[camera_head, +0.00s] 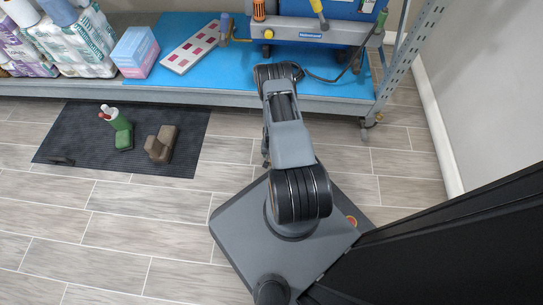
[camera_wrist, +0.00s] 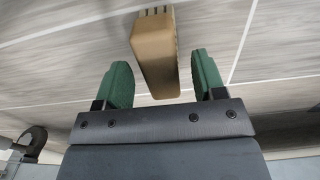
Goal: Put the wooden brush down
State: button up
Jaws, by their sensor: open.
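The wooden brush (camera_wrist: 154,50) is a tan-brown block with a notched end at the top of the wrist view. My gripper (camera_wrist: 161,76) has two green fingers set apart, one on each side of the brush. A gap shows between each finger and the brush in this view. The tiled floor shows behind the brush; I cannot tell whether the brush rests on it. In the head view my arm hides the gripper, and I cannot make out this brush there.
A dark mat (camera_head: 80,155) on the floor at left holds a green bottle (camera_head: 122,132) and a brown block-shaped thing (camera_head: 161,145). The rack's blue shelf (camera_head: 200,75) carries packs, a box and a blue machine. A caster (camera_head: 369,121) stands at its right leg. Tiles in front are clear.

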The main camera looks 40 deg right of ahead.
notch_tip(320, 180, up, 8)
jog(key=p, duration=0.3)
jog(key=w+a+r+n, duration=0.1)
jog(key=w+a+r, duration=0.15)
jog(key=r, duration=0.75)
jog(key=w+a+r+n+t, duration=0.1)
jog(key=w+a+r+n, duration=0.15)
jog(key=r, duration=0.75)
jog(key=w+a+r+n, duration=0.1)
jog(key=w+a+r, duration=0.15)
jog(key=r, duration=0.65)
jog(key=s+a+r+n, duration=0.1)
jog(key=s+a+r, duration=0.2)
jog(key=r, duration=0.3)
jog(key=s+a+r+n+t, duration=0.1)
jog(key=s+a+r+n, duration=0.1)
jog(key=s+a+r, duration=0.2)
jog(key=s+a+r+n, duration=0.1)
jog(key=s+a+r, duration=0.2)
jog(key=s+r, duration=0.4)
jog(key=shift+a+r+t, duration=0.25)
jog(key=shift+r+t, duration=0.05)
jog(key=shift+r, duration=0.8)
jog(key=shift+w, duration=0.1)
